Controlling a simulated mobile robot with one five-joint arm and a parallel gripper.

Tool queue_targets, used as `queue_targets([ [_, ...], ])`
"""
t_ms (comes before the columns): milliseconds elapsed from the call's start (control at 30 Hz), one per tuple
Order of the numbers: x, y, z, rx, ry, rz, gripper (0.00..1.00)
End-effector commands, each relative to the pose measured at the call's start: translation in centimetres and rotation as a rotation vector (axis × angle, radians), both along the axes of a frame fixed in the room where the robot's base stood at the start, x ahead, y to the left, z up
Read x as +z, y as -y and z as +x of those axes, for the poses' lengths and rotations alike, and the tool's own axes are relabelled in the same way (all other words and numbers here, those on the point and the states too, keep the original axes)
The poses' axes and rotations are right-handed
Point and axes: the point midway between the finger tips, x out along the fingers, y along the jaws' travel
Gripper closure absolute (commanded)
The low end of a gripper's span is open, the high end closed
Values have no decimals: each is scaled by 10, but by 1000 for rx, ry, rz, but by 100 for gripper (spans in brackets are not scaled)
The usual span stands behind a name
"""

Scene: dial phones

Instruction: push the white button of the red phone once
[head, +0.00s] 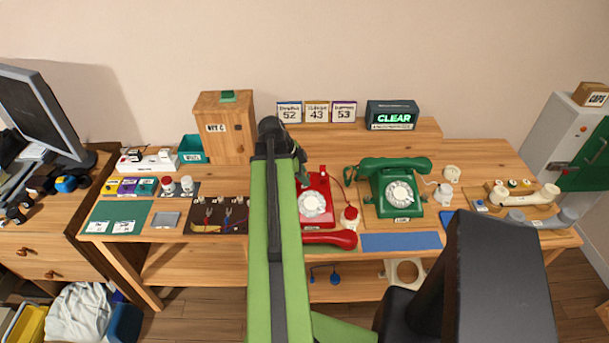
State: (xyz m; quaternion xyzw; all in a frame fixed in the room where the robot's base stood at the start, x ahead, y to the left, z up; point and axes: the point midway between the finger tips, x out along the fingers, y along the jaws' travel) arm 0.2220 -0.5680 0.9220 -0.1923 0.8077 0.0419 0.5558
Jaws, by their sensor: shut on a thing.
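The red phone (313,207) sits on the desk just right of my raised green arm, with a white dial on its face. Its red handset (331,239) lies off it, in front along the desk edge. A small red and white piece (350,216) stands at its right side. I cannot make out a separate white button; the arm hides the phone's left edge. My gripper (301,174) points down at the phone's upper left corner, small and partly hidden by the arm. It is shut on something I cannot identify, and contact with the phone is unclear.
A green phone (398,190) with its handset on stands to the right. A wooden box (224,128) stands at the back left and a CLEAR display (392,115) at the back. A blue mat (400,241) lies at the front. A cream handset (526,195) lies at far right.

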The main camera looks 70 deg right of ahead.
Motion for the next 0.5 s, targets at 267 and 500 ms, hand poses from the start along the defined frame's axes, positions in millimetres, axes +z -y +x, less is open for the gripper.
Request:
queue_targets([
  [267, 16, -5, -2, 1, 0, 0, 100],
  [500, 42, -16, -6, 1, 0, 0, 100],
])
